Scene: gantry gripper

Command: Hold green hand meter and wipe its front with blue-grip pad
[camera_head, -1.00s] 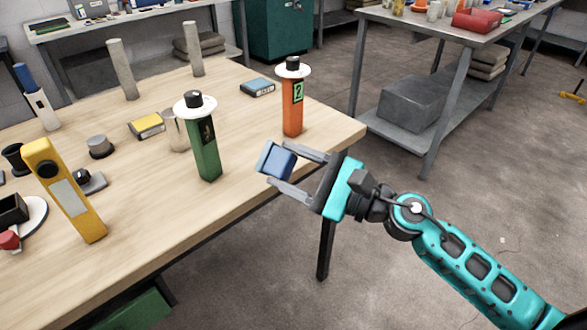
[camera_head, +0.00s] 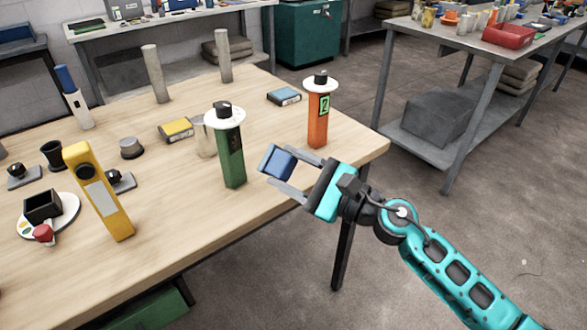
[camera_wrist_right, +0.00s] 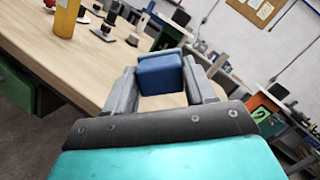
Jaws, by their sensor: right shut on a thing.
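The green hand meter (camera_head: 231,150) stands upright on the wooden table, with a white disc and black knob on top. In the right wrist view the blue block (camera_wrist_right: 160,74) sits between the two grey fingers (camera_wrist_right: 158,90). The pad's wiping face cannot be made out. My left gripper is in neither view.
An orange meter (camera_head: 319,115) stands near the table's right corner. A yellow meter (camera_head: 99,195) stands at the left front. A yellow box (camera_head: 175,129), a blue box (camera_head: 284,96) and grey posts (camera_head: 155,75) are farther back. The wooden table's front edge (camera_head: 190,250) is clear.

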